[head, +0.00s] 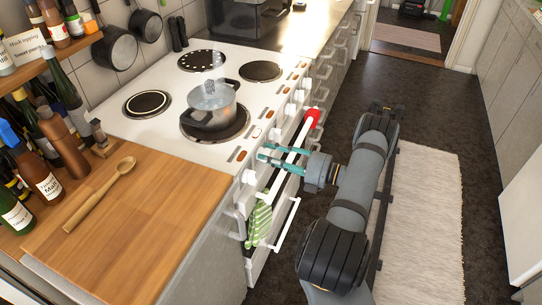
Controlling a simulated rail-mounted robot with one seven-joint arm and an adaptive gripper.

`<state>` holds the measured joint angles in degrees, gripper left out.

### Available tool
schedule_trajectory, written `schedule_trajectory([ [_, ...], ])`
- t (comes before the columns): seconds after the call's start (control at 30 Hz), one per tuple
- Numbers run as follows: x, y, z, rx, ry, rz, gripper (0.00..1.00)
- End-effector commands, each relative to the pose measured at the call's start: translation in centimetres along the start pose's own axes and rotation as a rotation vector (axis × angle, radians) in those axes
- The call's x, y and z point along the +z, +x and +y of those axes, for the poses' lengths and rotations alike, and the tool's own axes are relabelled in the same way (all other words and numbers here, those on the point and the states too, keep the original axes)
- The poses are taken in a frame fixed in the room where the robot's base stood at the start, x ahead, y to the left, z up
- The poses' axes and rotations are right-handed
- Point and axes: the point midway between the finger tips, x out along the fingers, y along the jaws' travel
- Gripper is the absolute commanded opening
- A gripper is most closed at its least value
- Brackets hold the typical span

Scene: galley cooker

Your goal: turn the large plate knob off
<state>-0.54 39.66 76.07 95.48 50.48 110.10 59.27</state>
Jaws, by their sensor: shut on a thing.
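The white cooker has a row of white knobs along its front edge, including one nearer the wooden worktop (249,177) and one further along (290,109). My gripper (264,152) reaches in from the right at the front panel, its teal fingers shut on a white knob that they mostly hide. I cannot read the knob's angle or its marking, so I cannot tell which plate it serves. The large front plate (240,128) has a steel pot (211,105) of clear liquid on it.
A red thing (312,116) sits on the white front rail beyond my gripper. A green striped towel (259,222) hangs at the oven front beside a white handle (287,224). A wooden spoon (100,193) and bottles are on the worktop. A pale rug (428,220) covers the floor.

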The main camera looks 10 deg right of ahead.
Motion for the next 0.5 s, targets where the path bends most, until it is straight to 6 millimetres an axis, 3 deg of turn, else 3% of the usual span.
schedule_trajectory([
  [0.5,0.08,0.02,0.17,0.005,-0.421,-0.009,0.06],
])
